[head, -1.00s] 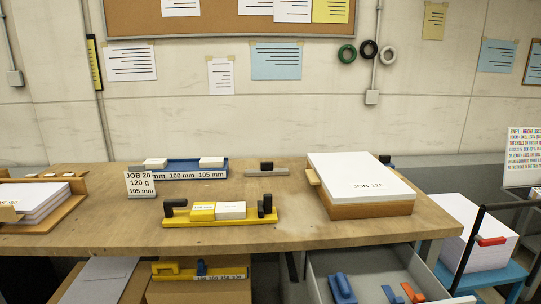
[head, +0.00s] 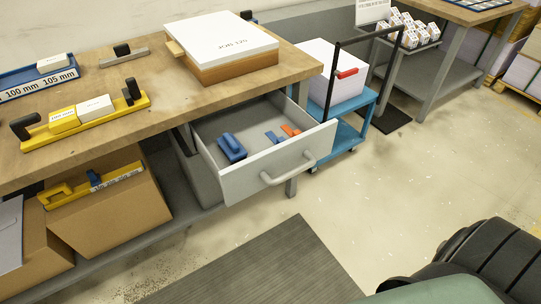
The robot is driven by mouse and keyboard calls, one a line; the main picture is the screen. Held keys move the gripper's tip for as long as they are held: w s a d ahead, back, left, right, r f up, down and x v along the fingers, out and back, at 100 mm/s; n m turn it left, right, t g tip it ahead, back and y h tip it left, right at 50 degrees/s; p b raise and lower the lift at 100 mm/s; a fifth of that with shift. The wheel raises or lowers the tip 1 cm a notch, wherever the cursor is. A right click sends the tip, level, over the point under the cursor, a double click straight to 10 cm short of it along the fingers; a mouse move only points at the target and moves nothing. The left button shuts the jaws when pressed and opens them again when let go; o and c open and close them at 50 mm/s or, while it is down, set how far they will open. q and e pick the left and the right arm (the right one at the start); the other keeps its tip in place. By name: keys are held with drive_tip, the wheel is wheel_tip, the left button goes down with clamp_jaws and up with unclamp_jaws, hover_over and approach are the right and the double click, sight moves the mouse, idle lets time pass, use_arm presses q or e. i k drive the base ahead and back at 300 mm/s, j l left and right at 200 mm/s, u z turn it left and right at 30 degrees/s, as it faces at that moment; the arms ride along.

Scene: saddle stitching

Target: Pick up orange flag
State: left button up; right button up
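The orange flag (head: 291,130) looks like a small orange piece lying in the open grey drawer (head: 262,172), near its right side wall. Small blue pieces (head: 273,137) lie just left of it, and a larger blue block-like object (head: 231,148) lies further left in the same drawer. Nothing covers the orange piece, but it is small in the view, so its exact shape is hard to tell. Neither of my grippers is in the head view.
The drawer juts out below the wooden table (head: 160,100), its handle facing the open floor. A blue cart (head: 347,137) with white paper and a black handle stands close to its right. A grey mat (head: 262,262) lies in front. Cardboard boxes (head: 100,215) sit on the lower shelf.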

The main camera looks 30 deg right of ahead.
sight(292, 134)
drive_tip(key=i+j, duration=0.2)
drive_tip(key=j, duration=0.2)
drive_tip(key=i+j+u, duration=0.15)
drive_tip(key=j, duration=0.25)
drive_tip(key=z, duration=1.65)
drive_tip(key=u, duration=0.45)
